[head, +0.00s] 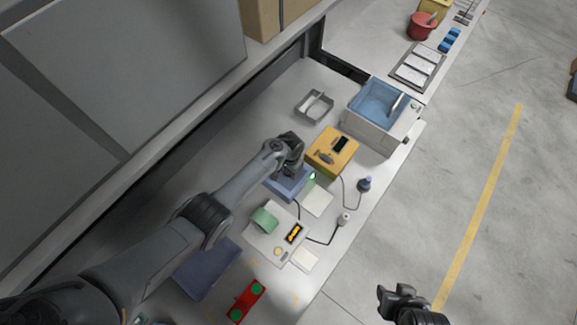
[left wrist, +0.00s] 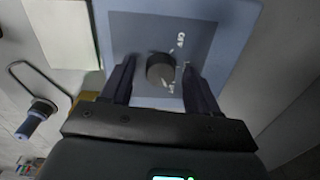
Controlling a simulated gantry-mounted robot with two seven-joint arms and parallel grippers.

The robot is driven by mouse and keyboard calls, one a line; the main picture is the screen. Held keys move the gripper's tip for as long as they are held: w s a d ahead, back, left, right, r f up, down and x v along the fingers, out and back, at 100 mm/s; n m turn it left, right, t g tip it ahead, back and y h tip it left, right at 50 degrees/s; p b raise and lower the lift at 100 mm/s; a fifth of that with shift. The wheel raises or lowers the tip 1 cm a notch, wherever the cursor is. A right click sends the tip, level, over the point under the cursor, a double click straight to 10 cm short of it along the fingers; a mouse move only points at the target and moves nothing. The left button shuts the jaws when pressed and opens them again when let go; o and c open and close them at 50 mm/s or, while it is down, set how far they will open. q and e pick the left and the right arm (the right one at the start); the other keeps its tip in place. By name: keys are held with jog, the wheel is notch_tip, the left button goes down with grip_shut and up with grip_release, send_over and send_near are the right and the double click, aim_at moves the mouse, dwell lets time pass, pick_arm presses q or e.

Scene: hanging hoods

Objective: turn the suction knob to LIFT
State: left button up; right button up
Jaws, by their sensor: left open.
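The suction knob (left wrist: 160,70) is a round black dial on the dark face of a blue box (left wrist: 235,22). White lettering stands beside the knob, too tilted and small for me to read surely. In the head view the blue box (head: 284,186) sits on the bench with a green light at its right corner, and my left gripper hides its knob. My left gripper (head: 291,158) is over the box. In the left wrist view its open fingers stand on either side of the knob with gaps visible. My right gripper (head: 398,294) hangs over the floor, away from the bench; its jaw state is unclear.
A yellow box (head: 325,146) with a dark display stands just behind the blue box. A pale device with a green roll (head: 264,219) and orange display lies in front. Cables run toward the bench's right edge. A blue basin (head: 380,104) and metal tray (head: 315,107) stand farther back.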

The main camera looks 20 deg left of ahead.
pick_arm(q)
notch_tip(320, 180, up, 11)
jog(key=p, duration=0.2)
jog(key=shift+d+f, duration=0.15)
jog(key=shift+d, duration=0.1)
jog(key=shift+s, duration=0.1)
dwell(0.4)
